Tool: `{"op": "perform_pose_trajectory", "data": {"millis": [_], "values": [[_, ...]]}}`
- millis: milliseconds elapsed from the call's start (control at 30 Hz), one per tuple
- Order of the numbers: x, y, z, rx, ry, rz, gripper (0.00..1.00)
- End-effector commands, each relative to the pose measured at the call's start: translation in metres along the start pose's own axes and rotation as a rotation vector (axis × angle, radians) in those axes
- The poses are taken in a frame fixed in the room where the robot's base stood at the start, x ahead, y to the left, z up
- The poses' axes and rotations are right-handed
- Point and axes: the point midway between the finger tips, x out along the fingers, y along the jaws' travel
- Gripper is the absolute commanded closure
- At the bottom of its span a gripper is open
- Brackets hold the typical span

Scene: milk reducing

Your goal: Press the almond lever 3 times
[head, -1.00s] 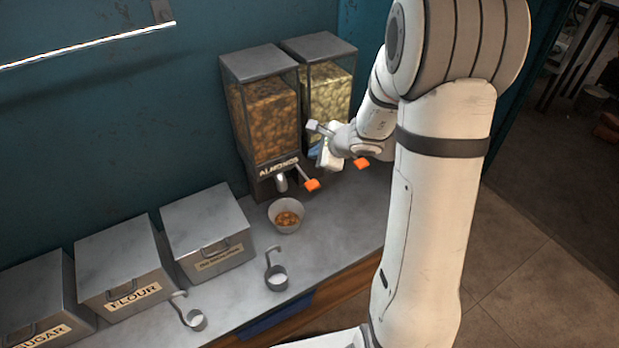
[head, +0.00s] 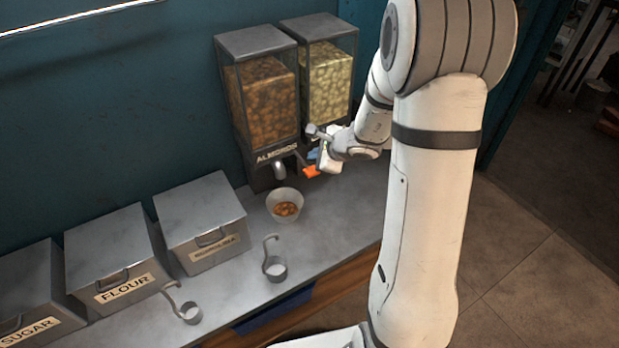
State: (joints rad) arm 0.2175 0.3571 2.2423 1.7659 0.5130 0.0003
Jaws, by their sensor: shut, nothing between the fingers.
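The almond dispenser (head: 262,105) is a tall clear-sided bin with a grey lid, labelled ALMONDS, against the teal wall. Its lever ends in an orange tip (head: 311,171) at the lower right of the dispenser. My gripper (head: 318,157) is shut, right above or beside the orange tip; I cannot tell whether they touch. A small bowl (head: 285,207) with some almonds in it stands under the metal spout (head: 279,171).
A second dispenser (head: 328,85) with paler contents stands to the right. Metal boxes labelled FLOUR (head: 115,262) and SUGAR (head: 35,295), plus a third box (head: 203,224), line the counter at left. Two hooked measuring cups (head: 275,268) lie in front. Counter around the bowl is clear.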

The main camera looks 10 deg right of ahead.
Motion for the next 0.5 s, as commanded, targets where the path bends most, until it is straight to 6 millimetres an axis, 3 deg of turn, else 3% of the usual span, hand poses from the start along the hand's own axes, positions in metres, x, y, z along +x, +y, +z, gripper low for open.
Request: {"op": "perform_pose_trajectory", "data": {"millis": [167, 500], "values": [[0.0154, 0.0107, -0.0114, -0.001, 0.0, -0.002, 1.0], [0.0159, 0.011, -0.0122, 0.0, 0.0, -0.002, 1.0]]}}
